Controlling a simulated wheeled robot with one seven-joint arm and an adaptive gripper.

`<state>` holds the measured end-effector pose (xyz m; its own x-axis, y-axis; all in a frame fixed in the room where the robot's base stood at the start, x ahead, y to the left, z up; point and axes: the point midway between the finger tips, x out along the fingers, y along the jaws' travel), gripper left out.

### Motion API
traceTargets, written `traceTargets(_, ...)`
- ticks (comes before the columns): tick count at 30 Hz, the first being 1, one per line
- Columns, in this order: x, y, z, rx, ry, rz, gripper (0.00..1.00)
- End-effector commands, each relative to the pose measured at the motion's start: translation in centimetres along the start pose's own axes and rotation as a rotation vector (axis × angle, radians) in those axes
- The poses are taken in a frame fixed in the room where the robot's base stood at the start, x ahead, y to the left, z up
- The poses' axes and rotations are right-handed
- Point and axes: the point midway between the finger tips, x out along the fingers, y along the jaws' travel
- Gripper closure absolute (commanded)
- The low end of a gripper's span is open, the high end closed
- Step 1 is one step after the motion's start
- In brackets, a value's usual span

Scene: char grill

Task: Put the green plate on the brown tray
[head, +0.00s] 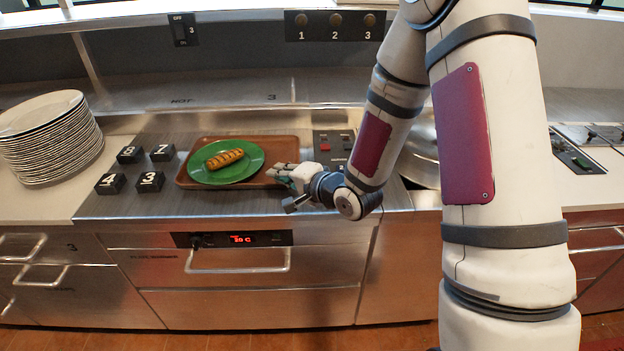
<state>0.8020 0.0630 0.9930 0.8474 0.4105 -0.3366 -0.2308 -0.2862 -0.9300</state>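The green plate (206,173) lies on the brown tray (268,148) on the steel counter, toward the tray's left side. A browned, sausage-like food item (225,159) lies on the plate. My gripper (277,172) is at the tray's right end, just right of the plate. Its fingers are small in the head view and partly overlap the tray's right edge. I cannot tell whether the fingers touch the plate or tray, or whether they are open.
A stack of white plates (48,140) stands at the left. Several black numbered blocks (150,181) sit left of the tray. A control panel (333,147) is behind my gripper. A round metal pan or bowl (424,150) is partly hidden by my arm. The front counter strip is clear.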

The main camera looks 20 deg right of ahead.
Motion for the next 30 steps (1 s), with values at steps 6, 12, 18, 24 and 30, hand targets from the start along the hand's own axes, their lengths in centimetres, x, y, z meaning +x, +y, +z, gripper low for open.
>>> traceTargets(6,-0.6,-0.8,-0.6,-0.082,0.015,0.045,0.87)
traceTargets(12,-4.0,-3.3,-2.7,-0.355,0.066,0.229,0.87)
traceTargets(18,-9.9,-5.8,-4.2,-0.596,0.088,0.444,0.87)
traceTargets(24,-17.2,-7.8,-3.6,-0.763,0.049,0.631,0.87)
traceTargets(30,-25.1,-8.8,-0.8,-0.876,-0.064,0.765,0.87)
